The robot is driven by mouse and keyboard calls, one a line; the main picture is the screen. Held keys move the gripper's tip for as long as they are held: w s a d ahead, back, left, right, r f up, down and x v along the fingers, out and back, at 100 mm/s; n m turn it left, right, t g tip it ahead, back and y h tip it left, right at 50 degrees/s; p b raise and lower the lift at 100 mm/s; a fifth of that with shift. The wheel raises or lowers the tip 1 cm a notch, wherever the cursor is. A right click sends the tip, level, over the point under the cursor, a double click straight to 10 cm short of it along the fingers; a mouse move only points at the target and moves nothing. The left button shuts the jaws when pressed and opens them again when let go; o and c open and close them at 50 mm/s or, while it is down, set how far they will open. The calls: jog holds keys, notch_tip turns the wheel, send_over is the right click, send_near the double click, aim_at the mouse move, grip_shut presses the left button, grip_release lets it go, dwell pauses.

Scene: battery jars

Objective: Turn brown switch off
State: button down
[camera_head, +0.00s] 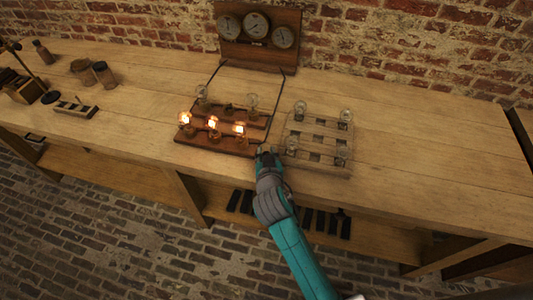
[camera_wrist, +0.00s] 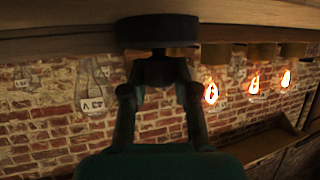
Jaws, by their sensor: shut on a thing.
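The brown board (camera_head: 215,153) lies on the workbench with three glowing bulbs along its front and unlit bulbs behind. The glowing bulbs also show in the wrist view (camera_wrist: 253,84). My gripper (camera_head: 266,152) is at the front right corner of the brown board, in the gap beside the pale board. In the wrist view my gripper (camera_wrist: 158,72) has its fingers closed on the narrow part of a dark, round-ended piece (camera_wrist: 157,31). I cannot tell for sure that this piece is the brown switch. My gripper hides that corner in the head view.
The pale wooden board (camera_head: 319,167) with several unlit bulbs stands close to the right of my gripper. A panel with three dials (camera_head: 257,36) stands behind, with dark wires running down. Small jars (camera_head: 104,74) are at the left. The bench's right part is clear.

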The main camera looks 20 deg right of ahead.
jog(key=shift+d+n+t+y, duration=0.1)
jog(key=shift+n+t+y, duration=0.2)
jog(key=shift+n+y, duration=2.25)
jog(key=shift+y, duration=0.45)
jog(key=c, duration=0.9)
grip_release()
jog(key=shift+o, duration=0.2)
jog(key=v, duration=1.2)
jog(key=shift+w, duration=0.1)
